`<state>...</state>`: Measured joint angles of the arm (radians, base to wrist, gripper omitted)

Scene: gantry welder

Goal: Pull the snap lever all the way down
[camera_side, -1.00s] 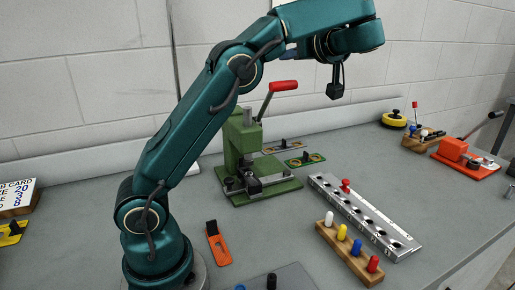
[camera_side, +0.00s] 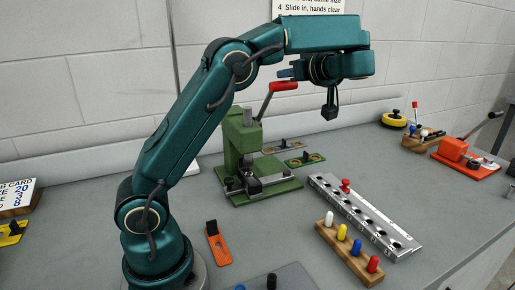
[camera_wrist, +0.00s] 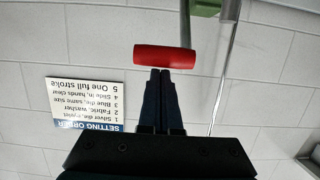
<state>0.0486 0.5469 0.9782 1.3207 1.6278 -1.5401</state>
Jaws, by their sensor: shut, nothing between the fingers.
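The snap lever is a grey rod with a red handle (camera_side: 284,86), rising from the green press (camera_side: 241,140) and tilted up to the right. In the wrist view the red handle (camera_wrist: 165,59) lies crosswise just beyond the fingertips. My gripper (camera_side: 283,73) is shut and empty, with its fingertips just above the red handle in the side view. The gripper (camera_wrist: 160,72) shows in the wrist view with both dark fingers together, their tips at the handle's edge. I cannot tell whether they touch it.
A steel strip with holes (camera_side: 365,215) and a wooden block of coloured pegs (camera_side: 349,250) lie right of the press. An orange tool (camera_side: 218,243) lies in front. A wall sign (camera_wrist: 87,105) shows in the wrist view.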

